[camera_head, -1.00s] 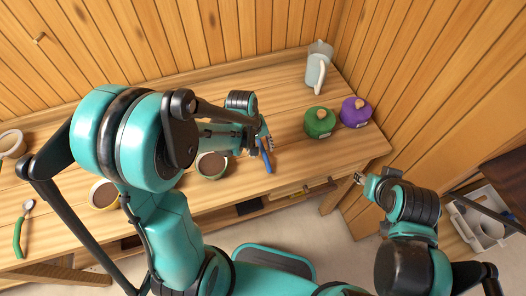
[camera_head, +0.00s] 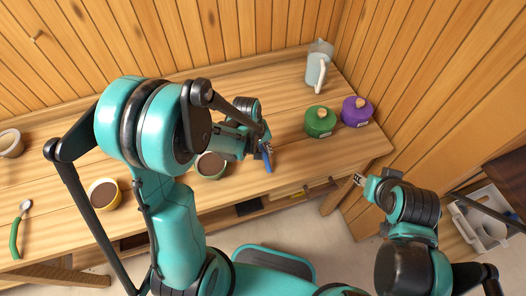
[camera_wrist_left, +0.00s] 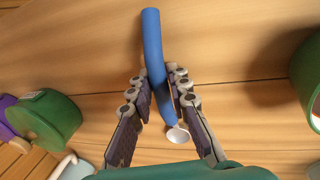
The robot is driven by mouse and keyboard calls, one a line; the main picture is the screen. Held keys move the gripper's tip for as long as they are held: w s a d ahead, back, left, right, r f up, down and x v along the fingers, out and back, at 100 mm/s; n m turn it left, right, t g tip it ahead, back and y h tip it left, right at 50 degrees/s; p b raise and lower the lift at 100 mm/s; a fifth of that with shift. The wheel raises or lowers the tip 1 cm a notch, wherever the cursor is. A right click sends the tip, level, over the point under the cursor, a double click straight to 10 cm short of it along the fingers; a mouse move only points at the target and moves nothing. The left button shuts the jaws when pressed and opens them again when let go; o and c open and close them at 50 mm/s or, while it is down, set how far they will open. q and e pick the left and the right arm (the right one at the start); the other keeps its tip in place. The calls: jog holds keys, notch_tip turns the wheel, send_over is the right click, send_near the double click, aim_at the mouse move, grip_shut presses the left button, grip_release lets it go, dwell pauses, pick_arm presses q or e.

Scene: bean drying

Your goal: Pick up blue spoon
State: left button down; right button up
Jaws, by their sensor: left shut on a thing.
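The blue spoon (camera_head: 267,163) is at my left gripper (camera_head: 265,147), near the front edge of the wooden table. In the left wrist view the spoon's blue handle (camera_wrist_left: 152,38) runs between the two fingers of my left gripper (camera_wrist_left: 158,83), which are shut on it. Its pale bowl shows lower down between the fingers. I cannot tell whether the spoon touches the table. My right gripper (camera_head: 359,180) is off the table's front edge at the right, away from the spoon; its fingers are too small to read.
A soil-filled pot (camera_head: 210,177) stands just left of my left gripper, with a yellow pot (camera_head: 104,208) farther left. A green-handled spoon (camera_head: 15,238) lies at far left. Green (camera_head: 320,123) and purple (camera_head: 354,112) containers and a pitcher (camera_head: 316,70) stand at right.

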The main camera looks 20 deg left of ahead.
aim_at(264, 151)
pick_arm(q)
jog(key=shift+r, duration=0.15)
notch_tip(264, 151, up, 4)
jog(key=shift+r+p, duration=0.25)
jog(key=shift+p, duration=0.6)
jog(key=s+d+r+p, duration=0.2)
jog(key=s+d+r, duration=0.4)
jog(key=s, duration=0.3)
jog(key=shift+s+d+r+p, duration=0.15)
jog(key=shift+s+p, duration=0.2)
jog(key=shift+s, duration=0.05)
